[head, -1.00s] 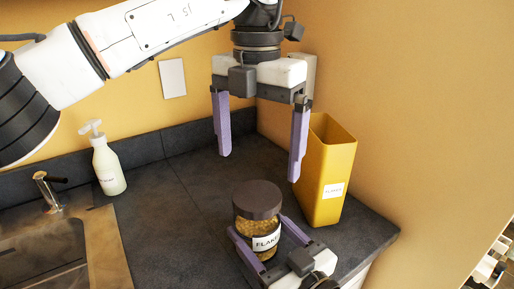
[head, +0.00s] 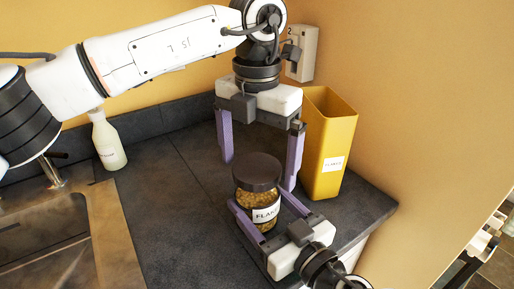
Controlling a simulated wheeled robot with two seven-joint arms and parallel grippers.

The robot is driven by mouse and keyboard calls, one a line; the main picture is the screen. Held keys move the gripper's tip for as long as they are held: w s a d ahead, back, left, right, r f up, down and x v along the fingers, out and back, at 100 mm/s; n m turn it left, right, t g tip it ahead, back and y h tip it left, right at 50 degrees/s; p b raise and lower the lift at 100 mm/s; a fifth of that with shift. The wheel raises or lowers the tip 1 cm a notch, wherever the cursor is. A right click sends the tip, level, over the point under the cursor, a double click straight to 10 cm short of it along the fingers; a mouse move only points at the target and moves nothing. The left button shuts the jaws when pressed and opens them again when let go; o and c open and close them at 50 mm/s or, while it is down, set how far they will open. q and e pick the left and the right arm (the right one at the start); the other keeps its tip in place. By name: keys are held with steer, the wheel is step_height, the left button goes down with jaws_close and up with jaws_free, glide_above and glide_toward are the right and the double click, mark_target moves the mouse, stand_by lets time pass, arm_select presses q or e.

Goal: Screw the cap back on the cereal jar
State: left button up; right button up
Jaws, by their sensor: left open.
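The cereal jar (head: 266,215) stands upright on the dark counter, with flakes inside and a "FLAKES" label partly in view. Its dark cap (head: 257,170) sits on top; I cannot tell how tightly it is screwed. My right gripper (head: 257,201) comes from the lower right, with one purple finger on each side of the jar's body, and looks shut on it. My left gripper (head: 258,175) points down from above, open and empty. Its purple fingers appear to the left and right of the cap, apart from it.
A yellow bin (head: 328,145) with a label stands behind the jar on the right, close to my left gripper's right finger. A soap bottle (head: 108,142) and a sink (head: 60,245) are at the left. The counter left of the jar is clear.

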arm_select(q)
steer(key=shift+c, duration=0.4)
steer(key=c, duration=1)
steer(key=shift+m, duration=0.9)
steer(key=o, duration=1.2)
steer(key=shift+r, duration=0.1)
step_height(320, 180, up, 12)
steer(key=shift+f, duration=0.1)
arm_select(e)
steer(key=o, duration=2.2)
steer(key=shift+c, duration=0.2)
